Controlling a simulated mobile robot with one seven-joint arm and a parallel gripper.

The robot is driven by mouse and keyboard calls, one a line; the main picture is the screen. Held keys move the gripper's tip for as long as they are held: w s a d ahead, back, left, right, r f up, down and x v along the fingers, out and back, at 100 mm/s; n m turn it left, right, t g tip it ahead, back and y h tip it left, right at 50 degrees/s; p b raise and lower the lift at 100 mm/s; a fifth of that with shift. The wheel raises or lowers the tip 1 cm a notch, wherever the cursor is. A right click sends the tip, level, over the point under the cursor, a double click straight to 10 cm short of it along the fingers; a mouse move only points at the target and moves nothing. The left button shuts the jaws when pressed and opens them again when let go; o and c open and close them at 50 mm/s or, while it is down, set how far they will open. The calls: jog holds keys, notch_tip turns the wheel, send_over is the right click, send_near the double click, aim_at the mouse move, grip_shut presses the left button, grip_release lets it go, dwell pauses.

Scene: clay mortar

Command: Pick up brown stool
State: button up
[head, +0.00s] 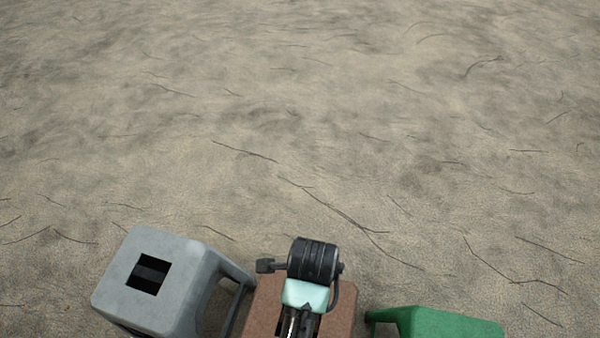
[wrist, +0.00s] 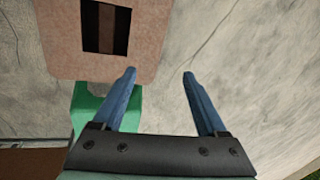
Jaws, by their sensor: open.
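The brown stool (head: 262,312) stands at the bottom middle of the head view, its flat seat partly covered by my arm and cut by the lower edge. In the wrist view its brown seat (wrist: 65,40) fills the upper left, with a dark rectangular slot in it. My gripper (wrist: 158,77) is open and empty, its two blue fingers apart. The fingertips show just below and to the right of the seat's lower edge; I cannot tell their height relative to it. The fingers cannot be made out in the head view.
A grey stool (head: 188,295) with a square hole stands close on the left. A green stool (head: 445,322) stands on the right; green also shows beside the left finger in the wrist view (wrist: 88,102). The cracked, sandy ground beyond the stools is clear.

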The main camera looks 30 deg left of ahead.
jog(key=s+f+g+b, duration=0.1)
jog(key=s+f, duration=0.1)
jog(key=f, duration=0.2)
jog(key=s+f+m+b, duration=0.1)
jog(key=s+f, duration=0.1)
jog(key=f, duration=0.2)
jog(key=s+d+f+g+b, duration=0.1)
jog(key=s+f, duration=0.2)
jog(key=f, duration=0.2)
jog(key=shift+m+g+h, duration=0.3)
jog(key=shift+h, duration=0.1)
jog(key=shift+s+a+f+b, duration=0.15)
jog(key=shift+f+b, duration=0.55)
jog(key=shift+f, duration=0.9)
jog(key=shift+s+d+f+b, duration=0.15)
jog(key=shift+f+b, duration=0.5)
jog(key=shift+f, duration=0.95)
jog(key=shift+a, duration=0.1)
grip_shut()
jog(key=shift+r, duration=0.15)
